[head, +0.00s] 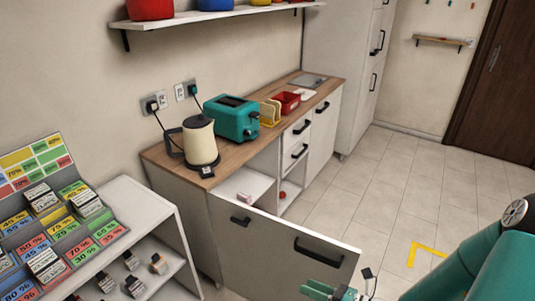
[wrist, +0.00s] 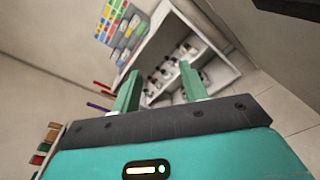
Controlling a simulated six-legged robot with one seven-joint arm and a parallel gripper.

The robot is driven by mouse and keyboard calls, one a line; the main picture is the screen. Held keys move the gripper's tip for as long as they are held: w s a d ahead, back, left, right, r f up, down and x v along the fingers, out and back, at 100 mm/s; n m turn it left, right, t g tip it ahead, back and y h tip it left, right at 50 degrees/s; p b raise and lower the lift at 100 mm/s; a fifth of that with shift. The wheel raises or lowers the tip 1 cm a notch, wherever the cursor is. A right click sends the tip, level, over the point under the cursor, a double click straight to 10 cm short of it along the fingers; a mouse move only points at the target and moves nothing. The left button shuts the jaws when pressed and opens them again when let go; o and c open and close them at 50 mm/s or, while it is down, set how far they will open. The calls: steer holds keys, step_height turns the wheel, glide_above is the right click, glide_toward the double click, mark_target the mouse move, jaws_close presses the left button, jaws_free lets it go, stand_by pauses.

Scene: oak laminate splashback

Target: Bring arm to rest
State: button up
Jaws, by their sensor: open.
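My gripper (head: 330,291) shows at the bottom edge of the head view, in front of the white cabinet front, partly cut off by the frame. My teal arm comes in from the lower right. In the wrist view, the two green fingers of my gripper (wrist: 160,84) stand apart with nothing between them. Beyond them is a white shelf unit (wrist: 222,62) with small items on it.
A white panel (head: 285,243) with dark handles stands out from the counter (head: 232,154), beside an open compartment. A kettle (head: 199,140) and teal toaster (head: 231,117) stand on the counter. A shelf unit (head: 140,200) is at left. Tiled floor (head: 400,180) is clear at right.

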steer(key=s+a+r+n+g+h, duration=0.2)
steer(key=s+r+n+g+h, duration=0.6)
steer(key=n, duration=1.2)
steer(key=d+r+n+t+h, duration=0.2)
steer(key=r+n+h, duration=0.1)
steer(key=r+n, duration=0.3)
steer(key=s+d+r+n+t+h, duration=0.1)
steer(key=d+r+n+t+h, duration=0.2)
steer(key=r+n, duration=0.3)
step_height(320, 180, up, 5)
steer(key=shift+s+d+f+h, duration=0.1)
steer(key=shift+s+d+h, duration=0.15)
steer(key=shift+h, duration=0.15)
